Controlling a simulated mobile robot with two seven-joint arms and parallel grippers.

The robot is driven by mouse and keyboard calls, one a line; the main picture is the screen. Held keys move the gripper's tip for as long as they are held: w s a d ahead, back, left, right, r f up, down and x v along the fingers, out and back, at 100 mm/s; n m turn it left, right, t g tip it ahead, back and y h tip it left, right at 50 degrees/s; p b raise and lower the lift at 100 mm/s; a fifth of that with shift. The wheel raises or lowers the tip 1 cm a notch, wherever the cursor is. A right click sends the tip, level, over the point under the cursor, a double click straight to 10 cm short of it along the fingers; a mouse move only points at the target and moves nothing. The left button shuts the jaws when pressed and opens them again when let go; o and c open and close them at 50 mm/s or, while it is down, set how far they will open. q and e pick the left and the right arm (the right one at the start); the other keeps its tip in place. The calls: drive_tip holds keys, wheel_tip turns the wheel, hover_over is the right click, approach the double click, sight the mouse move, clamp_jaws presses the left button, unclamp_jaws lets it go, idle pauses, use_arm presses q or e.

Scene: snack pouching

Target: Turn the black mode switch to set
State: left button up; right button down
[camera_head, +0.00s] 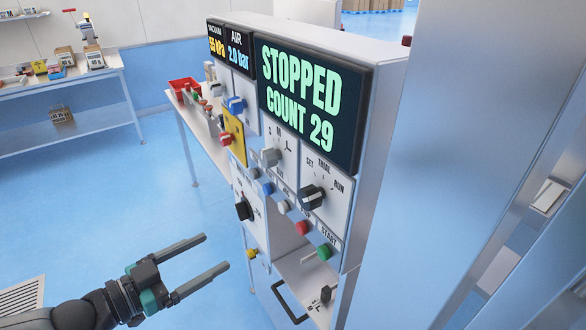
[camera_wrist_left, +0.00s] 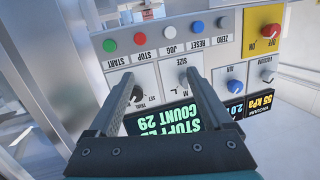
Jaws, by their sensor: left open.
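The black mode switch (camera_head: 312,197) is a round knob with a pale mark, on the panel below the big display. SET, TRIAL and RUN are printed around it. The mark seems to face the RUN side, but I cannot tell exactly. In the left wrist view the switch (camera_wrist_left: 137,94) shows upside down, partly covered by a finger. My left gripper (camera_head: 217,251) is open and empty, in front of the panel, lower and to the left of the switch, and apart from it. It also shows open in the left wrist view (camera_wrist_left: 160,64). My right gripper is not in view.
The display (camera_head: 310,100) reads STOPPED, COUNT 29. A grey size knob (camera_head: 271,157) is left of the switch; a red button (camera_head: 302,227) and a green START button (camera_head: 324,252) are below. A black handle (camera_head: 288,303) sticks out low. Open floor lies left.

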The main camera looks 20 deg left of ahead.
use_arm(q)
drive_tip(key=d+r+h+p, duration=0.25)
drive_tip(key=d+r, duration=0.35)
drive_tip(key=r, duration=0.3)
drive_tip(key=b, duration=0.4)
approach(303, 199)
drive_tip(key=shift+x, duration=1.25)
drive_tip(key=shift+w+d+m+h, duration=0.25)
drive_tip(key=shift+w+d, duration=0.1)
drive_tip(key=shift+w, duration=0.25)
drive_tip(key=shift+w+d+m+h, duration=0.2)
drive_tip(key=shift+w+d, duration=0.1)
drive_tip(key=shift+w, duration=0.3)
drive_tip(key=shift+p+x, duration=0.4)
drive_tip(key=shift+x, duration=2.25)
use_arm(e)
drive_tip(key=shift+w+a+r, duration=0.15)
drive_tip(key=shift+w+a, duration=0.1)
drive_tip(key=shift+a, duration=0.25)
use_arm(q)
drive_tip(key=shift+f, duration=0.15)
drive_tip(key=shift+c, duration=0.3)
clamp_jaws()
